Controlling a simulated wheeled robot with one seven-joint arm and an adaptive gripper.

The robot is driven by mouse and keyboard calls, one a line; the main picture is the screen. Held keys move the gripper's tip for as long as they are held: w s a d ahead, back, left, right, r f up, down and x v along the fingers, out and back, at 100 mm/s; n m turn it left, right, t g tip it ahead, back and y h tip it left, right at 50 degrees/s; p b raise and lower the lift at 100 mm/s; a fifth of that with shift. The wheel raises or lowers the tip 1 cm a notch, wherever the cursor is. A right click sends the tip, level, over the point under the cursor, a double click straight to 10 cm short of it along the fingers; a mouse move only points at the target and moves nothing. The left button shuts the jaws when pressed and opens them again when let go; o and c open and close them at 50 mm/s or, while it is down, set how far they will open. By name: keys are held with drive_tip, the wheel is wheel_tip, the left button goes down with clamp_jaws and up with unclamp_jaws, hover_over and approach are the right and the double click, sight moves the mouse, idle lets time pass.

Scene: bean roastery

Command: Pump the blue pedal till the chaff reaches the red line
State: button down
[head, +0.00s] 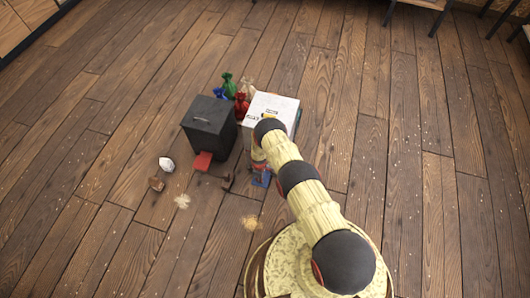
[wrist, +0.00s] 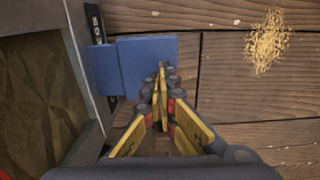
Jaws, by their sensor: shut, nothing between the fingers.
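The blue pedal (head: 262,180) sticks out low at the front of a white box (head: 283,103). It also shows in the wrist view as a flat blue plate (wrist: 135,65). My gripper (wrist: 162,70) is shut and empty, its fingertips overlapping the right part of the blue plate in that view. I cannot tell whether they touch it. In the head view my arm hides part of the box and pedal. Crumpled brown material (wrist: 35,105) shows inside a grey frame at the left of the wrist view. I cannot make out the red line or the chaff level.
A black box (head: 208,125) with a red pedal (head: 204,161) stands left of the white box. Green (head: 227,84), red (head: 241,105) and other small sacks stand behind. A white lump (head: 166,164) and crumb piles (head: 250,223) lie on the floor. The right floor is mostly clear.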

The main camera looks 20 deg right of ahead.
drive_tip(key=shift+f, duration=1.45)
drive_tip(key=shift+s+f, duration=0.1)
drive_tip(key=shift+f, duration=0.9)
drive_tip(key=shift+s+f, duration=0.1)
drive_tip(key=shift+f, duration=0.1)
drive_tip(key=shift+r+p, duration=2.95)
drive_tip(key=shift+r, duration=1.6)
